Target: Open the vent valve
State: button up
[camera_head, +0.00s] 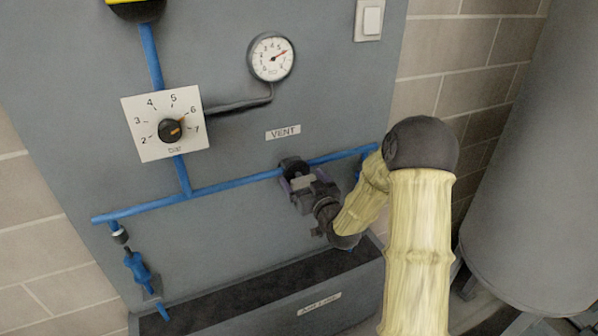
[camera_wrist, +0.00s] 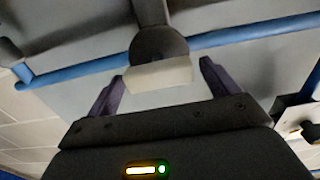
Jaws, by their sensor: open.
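The vent valve (camera_head: 291,165) is a dark round body on the blue horizontal pipe, below the VENT label (camera_head: 283,132). In the wrist view the valve (camera_wrist: 160,45) shows as a dark round hub with a pale block-like handle (camera_wrist: 158,76) in front. My gripper (camera_head: 303,189) is at the valve, and its arm partly hides it in the head view. In the wrist view the open purple fingers of my gripper (camera_wrist: 162,74) stand on either side of the pale handle, with a visible gap at each side.
A black knob (camera_head: 171,130) on a numbered plate points between 6 and 7. Blue pipes (camera_head: 240,181) cross the grey panel. A trough (camera_head: 250,308) lies below; a large grey tank (camera_head: 540,170) stands at right.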

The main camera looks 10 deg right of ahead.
jog(key=shift+w+a, duration=0.1)
jog(key=shift+w, duration=0.3)
jog(key=shift+s, duration=0.1)
jog(key=c, duration=1)
